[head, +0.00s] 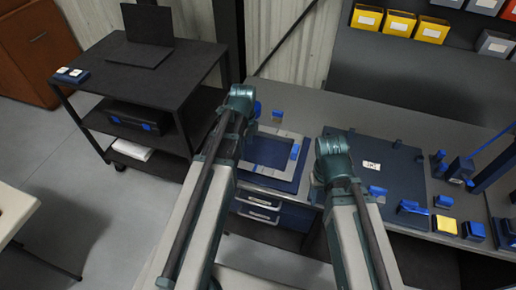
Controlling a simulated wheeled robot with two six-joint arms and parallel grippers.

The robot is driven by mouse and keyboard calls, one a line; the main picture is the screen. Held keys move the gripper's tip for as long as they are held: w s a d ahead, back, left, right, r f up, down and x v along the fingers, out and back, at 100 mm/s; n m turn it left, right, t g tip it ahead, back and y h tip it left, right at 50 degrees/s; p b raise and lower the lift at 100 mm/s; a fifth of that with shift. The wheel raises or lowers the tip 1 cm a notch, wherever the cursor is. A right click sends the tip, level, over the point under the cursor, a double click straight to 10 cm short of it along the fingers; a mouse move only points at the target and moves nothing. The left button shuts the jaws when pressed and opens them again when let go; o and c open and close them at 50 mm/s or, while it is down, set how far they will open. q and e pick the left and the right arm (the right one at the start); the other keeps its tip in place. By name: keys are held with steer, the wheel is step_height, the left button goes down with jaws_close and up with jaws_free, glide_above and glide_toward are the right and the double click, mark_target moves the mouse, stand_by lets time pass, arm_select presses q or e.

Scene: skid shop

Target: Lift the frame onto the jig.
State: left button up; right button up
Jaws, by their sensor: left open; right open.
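The frame (287,134) is a flat light-grey rectangle with an open middle. It lies on a dark blue mat (285,184) at the left end of the workbench, partly hidden by my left arm. A small blue piece shows at its right side. The jig (400,172) is a dark blue plate with a white label, flat on the bench to the right of the frame. Small dark blocks and blue parts sit at its edges, and my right arm covers its left part. Both arms reach over the bench front, but no fingers of either gripper can be made out.
Blue clamp-like parts and a yellow block (445,224) crowd the bench right of the jig. Yellow and grey bins (431,29) hang behind. A dark cart (108,72) with a laptop (150,30) stands at left. Drawers (257,214) are under the bench. The floor between is clear.

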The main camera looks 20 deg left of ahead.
mark_target(249, 166)
arm_select(q)
step_height(249, 166, down, 7)
steer(key=b, duration=0.6)
steer(key=f+b, duration=0.3)
steer(key=d+f+b, duration=0.1)
steer(key=f+b, duration=0.1)
steer(key=shift+f, duration=0.1)
jaws_close()
stand_by(1.2)
